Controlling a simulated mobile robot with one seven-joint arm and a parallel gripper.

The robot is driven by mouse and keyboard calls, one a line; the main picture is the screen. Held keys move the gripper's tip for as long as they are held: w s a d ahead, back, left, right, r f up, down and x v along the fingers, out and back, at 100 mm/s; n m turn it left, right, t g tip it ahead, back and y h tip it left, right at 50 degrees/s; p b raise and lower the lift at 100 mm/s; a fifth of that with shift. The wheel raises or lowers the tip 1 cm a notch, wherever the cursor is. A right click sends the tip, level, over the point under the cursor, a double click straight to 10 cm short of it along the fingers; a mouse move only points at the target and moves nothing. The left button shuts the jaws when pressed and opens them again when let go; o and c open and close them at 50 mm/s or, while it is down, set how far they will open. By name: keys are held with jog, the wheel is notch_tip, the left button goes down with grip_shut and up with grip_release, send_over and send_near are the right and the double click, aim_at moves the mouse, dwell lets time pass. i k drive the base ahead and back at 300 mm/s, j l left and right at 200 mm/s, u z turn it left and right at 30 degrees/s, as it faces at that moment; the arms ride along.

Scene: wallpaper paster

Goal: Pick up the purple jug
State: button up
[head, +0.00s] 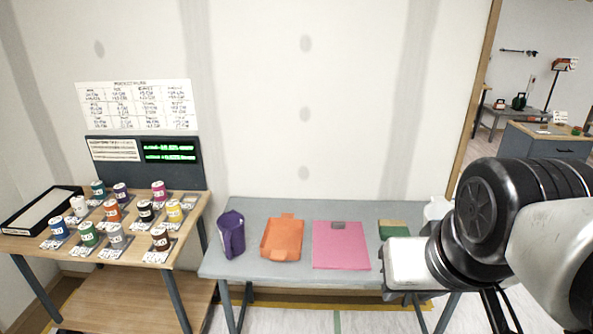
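The purple jug (231,234) stands upright at the left end of the grey table, with its handle towards the front. My gripper (408,262) is at the right end of the same table, well to the right of the jug and apart from it. Only its white body shows clearly. Its fingers cannot be made out, so whether it is open or shut is unclear.
On the grey table (290,208) are an orange tray (282,238), a pink board (341,246) and a green-and-tan block (393,229). A white object (437,210) is partly behind my arm. The wooden table (120,255) at left holds several paint cans.

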aim_at(231, 225)
jog(key=i+j+z, duration=0.1)
jog(key=i+j, duration=0.35)
jog(key=j, duration=0.15)
jog(key=i+j+z, duration=0.15)
jog(key=j, duration=0.2)
jog(key=i+j+z, duration=0.1)
jog(key=i+j, duration=0.15)
jog(key=i+j+z, duration=0.1)
jog(key=j, duration=0.35)
jog(key=i, duration=0.05)
